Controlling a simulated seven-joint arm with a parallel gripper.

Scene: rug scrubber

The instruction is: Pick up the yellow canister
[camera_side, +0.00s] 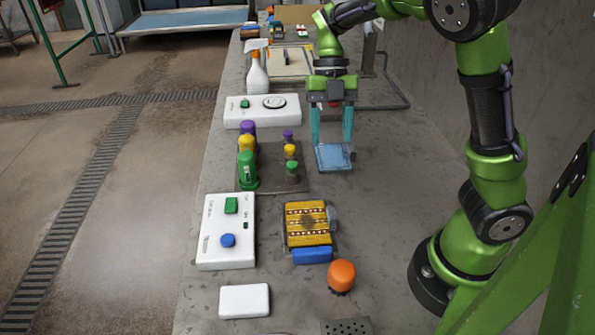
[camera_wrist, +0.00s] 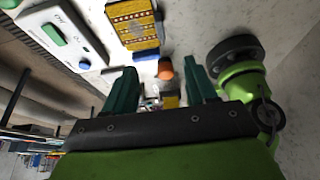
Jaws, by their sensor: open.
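A yellow canister (camera_side: 246,143) stands in the side view in a row between a purple canister (camera_side: 248,127) and a green canister (camera_side: 246,172); its lower part is partly hidden by the green one. A smaller yellow piece (camera_side: 290,151) stands to its right on the same dark tray (camera_side: 270,183). My gripper (camera_side: 332,139) points down, open and empty, to the right of the canisters and apart from them, above a small blue pad (camera_side: 334,157). Its two teal fingers also show spread in the wrist view (camera_wrist: 163,80). I cannot make out the yellow canister there.
A white box with a dial (camera_side: 262,118) and a spray bottle (camera_side: 257,72) stand behind the tray. A white button box (camera_side: 208,248), a patterned yellow rug piece (camera_side: 308,225) and an orange knob (camera_side: 341,275) are in front.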

